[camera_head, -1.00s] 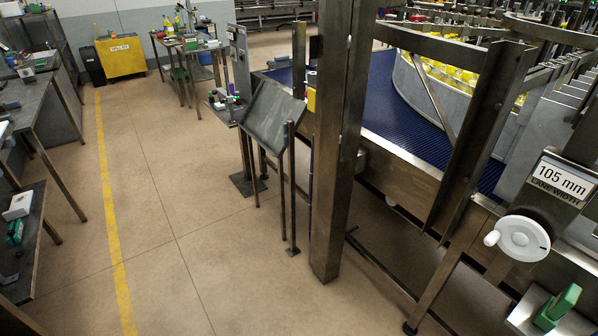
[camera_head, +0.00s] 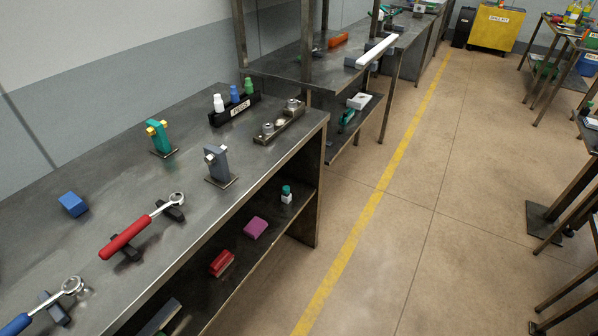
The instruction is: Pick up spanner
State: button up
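Two tools with ring-shaped metal heads lie on the grey metal workbench (camera_head: 195,122) at the left. One spanner has a red handle (camera_head: 124,237) and rests on two dark supports, its ring pointing up and to the right. The other has a blue handle (camera_head: 16,325) and lies nearer, at the bottom left, with part of its handle cut off by the picture edge. Its ring end rests on a dark support. My gripper is not in view.
A blue block (camera_head: 73,204), a green and yellow fixture (camera_head: 159,138), a grey fixture (camera_head: 218,164) and a rack of small bottles (camera_head: 234,108) stand on the bench. A lower shelf holds small coloured items. Open floor with a yellow line (camera_head: 372,205) lies to the right.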

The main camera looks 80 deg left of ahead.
aim_at(133, 230)
jog(key=u, duration=2.25)
